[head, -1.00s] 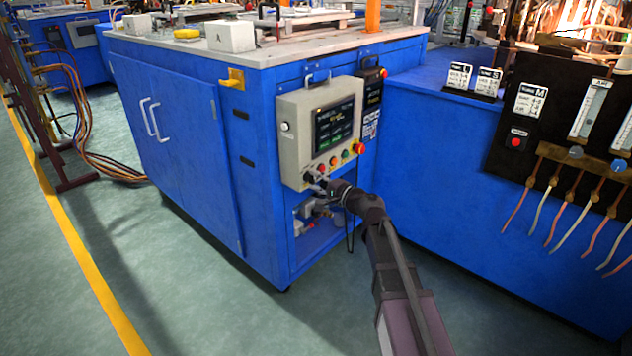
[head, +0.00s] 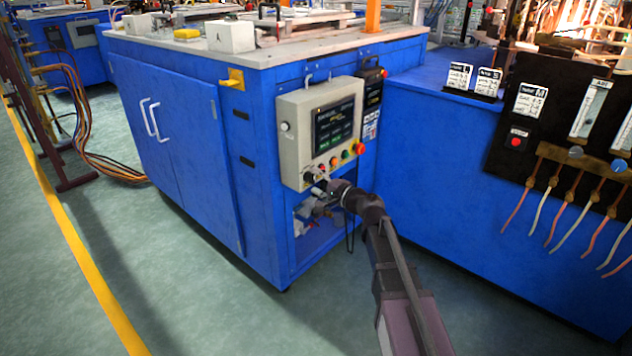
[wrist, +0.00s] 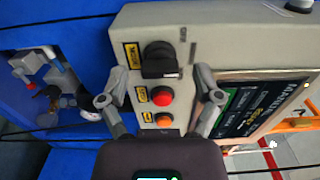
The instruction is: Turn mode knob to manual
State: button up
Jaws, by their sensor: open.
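The mode knob (wrist: 160,58) is black, on the grey control box (head: 291,112), beside a yellow label. In the wrist view its wide black grip lies across the picture, with dark marks on the panel near it. My gripper (wrist: 157,78) is open, its fingertips apart on either side, just short of the knob and with nothing between them. In the head view my gripper (head: 322,186) is at the box's lower left corner, where the knob is small and partly hidden. The box's screen (wrist: 250,108) shows a heading that seems to begin "MANU".
A red button (wrist: 162,98) and an orange button (wrist: 164,120) sit in line with the knob. A red emergency button (head: 359,148) is at the box's lower right. The blue cabinet (head: 170,140) stands behind the box. Pipe fittings (head: 305,212) are below it.

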jog(key=shift+s+d, duration=0.1)
jog(key=shift+d, duration=0.05)
jog(key=v, duration=1.1)
jog(key=shift+s+d, duration=0.25)
jog(key=shift+d, duration=0.05)
jog(key=s+d+f+n+g+h+p, duration=0.1)
jog(key=s+f+n+g+h+p, duration=0.3)
jog(key=s+f+n+g+h, duration=0.35)
jog(key=s+d+f+g+h+p, duration=0.35)
jog(key=s+d+h, duration=0.35)
jog(key=s+d, duration=0.4)
notch_tip(320, 180, up, 38)
jog(key=p, duration=3.8)
jog(key=shift+w+d, duration=0.25)
jog(key=shift+w, duration=0.1)
